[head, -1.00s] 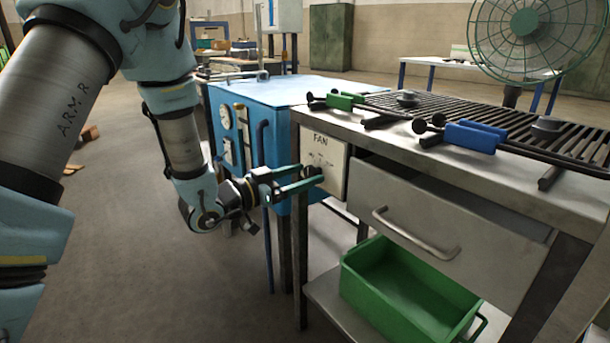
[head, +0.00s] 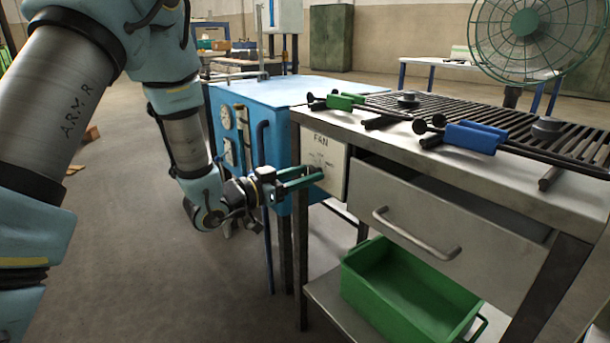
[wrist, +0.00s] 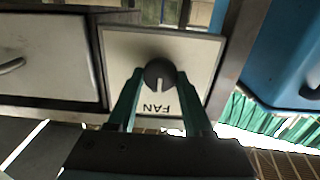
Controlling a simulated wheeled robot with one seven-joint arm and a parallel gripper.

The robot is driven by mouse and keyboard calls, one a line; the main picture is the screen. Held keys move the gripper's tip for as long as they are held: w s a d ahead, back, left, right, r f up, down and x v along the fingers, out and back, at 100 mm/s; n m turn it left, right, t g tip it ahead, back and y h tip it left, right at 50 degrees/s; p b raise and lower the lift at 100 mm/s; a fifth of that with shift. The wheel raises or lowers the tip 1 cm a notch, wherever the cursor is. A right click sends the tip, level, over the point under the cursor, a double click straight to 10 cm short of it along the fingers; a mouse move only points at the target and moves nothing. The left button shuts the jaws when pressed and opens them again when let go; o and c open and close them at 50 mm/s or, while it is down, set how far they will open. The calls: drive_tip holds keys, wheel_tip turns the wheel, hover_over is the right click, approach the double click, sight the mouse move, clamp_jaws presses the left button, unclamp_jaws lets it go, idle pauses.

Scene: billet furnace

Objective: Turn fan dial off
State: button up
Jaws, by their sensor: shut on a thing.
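The fan dial (wrist: 158,70) is a round dark knob with a white pointer line on a pale panel (wrist: 205,50) marked FAN. In the wrist view the panel is upside down and the pointer is directed at the FAN lettering. My gripper (wrist: 160,77) has its two green fingers on either side of the dial, shut on it. In the head view my gripper (head: 317,174) reaches the FAN panel (head: 335,152) on the bench's left end, and its fingers hide the dial. The fan (head: 530,35) with a green cage stands behind the bench.
The blue cabinet (head: 290,88) with gauges stands close behind my gripper. A drawer (head: 440,215) with a bar handle and a green bin (head: 400,295) below are to the right. Tongs with green (head: 345,101) and blue (head: 470,137) grips lie on the bench top.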

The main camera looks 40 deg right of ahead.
clamp_jaws()
drive_tip(key=shift+n, duration=0.3)
drive_tip(key=n+p, duration=0.3)
drive_tip(key=shift+w+r, duration=0.1)
drive_tip(key=shift+w, duration=0.05)
drive_tip(key=shift+n+p, duration=1.6)
drive_tip(key=shift+n, duration=1.1)
drive_tip(key=shift+f, duration=0.2)
drive_tip(key=o, duration=1.1)
unclamp_jaws()
